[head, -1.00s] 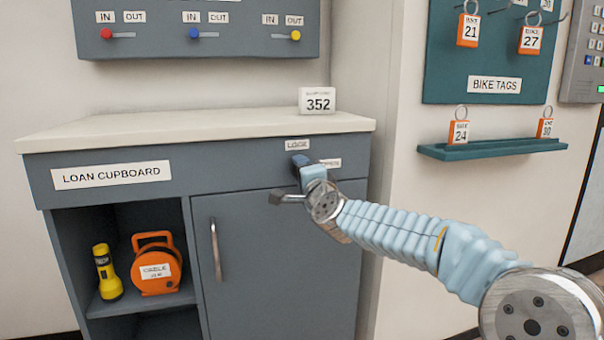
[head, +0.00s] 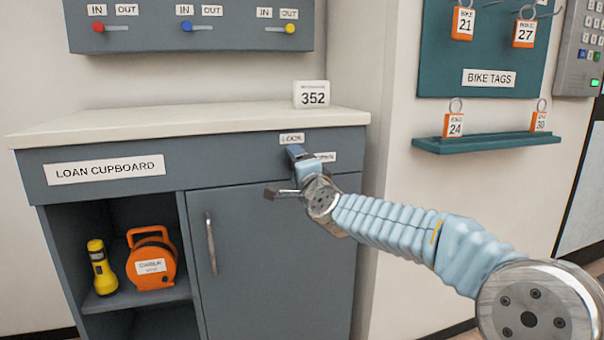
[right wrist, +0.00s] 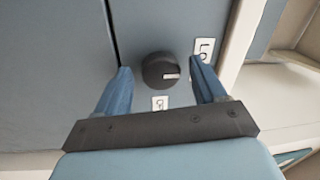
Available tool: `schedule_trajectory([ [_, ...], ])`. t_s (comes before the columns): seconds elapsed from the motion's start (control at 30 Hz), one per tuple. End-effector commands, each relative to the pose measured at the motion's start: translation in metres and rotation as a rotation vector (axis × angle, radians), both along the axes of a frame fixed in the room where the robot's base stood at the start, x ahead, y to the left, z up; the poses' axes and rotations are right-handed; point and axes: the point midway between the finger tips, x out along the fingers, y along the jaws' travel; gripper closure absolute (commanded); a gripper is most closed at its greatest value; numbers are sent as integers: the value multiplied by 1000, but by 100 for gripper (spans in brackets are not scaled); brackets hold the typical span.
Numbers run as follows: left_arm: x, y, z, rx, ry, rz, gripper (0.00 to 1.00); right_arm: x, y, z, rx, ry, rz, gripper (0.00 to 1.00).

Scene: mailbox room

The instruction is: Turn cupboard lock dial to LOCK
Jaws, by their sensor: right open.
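The dark round lock dial (right wrist: 158,70) shows in the right wrist view on the grey cupboard front. Its white pointer mark points right in that view, toward the side of the partly hidden LOCK label (right wrist: 204,49). The OPEN label (right wrist: 160,103) is below the dial there. My right gripper (right wrist: 160,63) is open, with one finger on each side of the dial and visible gaps to it. In the head view my right gripper (head: 295,153) is at the cupboard's upper right front, between LOCK (head: 292,139) and OPEN (head: 325,157), and hides the dial. My left gripper is not in view.
The loan cupboard (head: 120,169) has a closed door with an upright handle (head: 211,244). A yellow torch (head: 101,268) and orange cable reel (head: 152,259) sit in its open shelf. A 352 sign (head: 313,94) stands on top. A bike-tag ledge (head: 487,143) projects at right.

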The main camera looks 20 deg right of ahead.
Motion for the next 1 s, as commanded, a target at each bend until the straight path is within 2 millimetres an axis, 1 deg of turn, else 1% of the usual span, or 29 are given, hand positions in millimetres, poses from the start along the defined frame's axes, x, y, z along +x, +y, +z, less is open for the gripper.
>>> schedule_trajectory([
  [0.07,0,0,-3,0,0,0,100,-10,-1,-1,0,-1,0,30],
  [0.17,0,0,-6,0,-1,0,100,-30,-1,-4,0,-2,-1,30],
  [0.4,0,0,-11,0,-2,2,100,-90,-4,-9,0,-2,0,30],
  [0.5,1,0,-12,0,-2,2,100,-109,-4,-11,0,-2,0,30],
  [0.6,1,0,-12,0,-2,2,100,-123,-4,-12,0,-2,0,30],
  [0.73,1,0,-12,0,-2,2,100,-132,-4,-13,-1,-2,0,30],
  [1.0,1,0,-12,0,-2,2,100,-134,-4,-13,-1,-1,0,30],
])
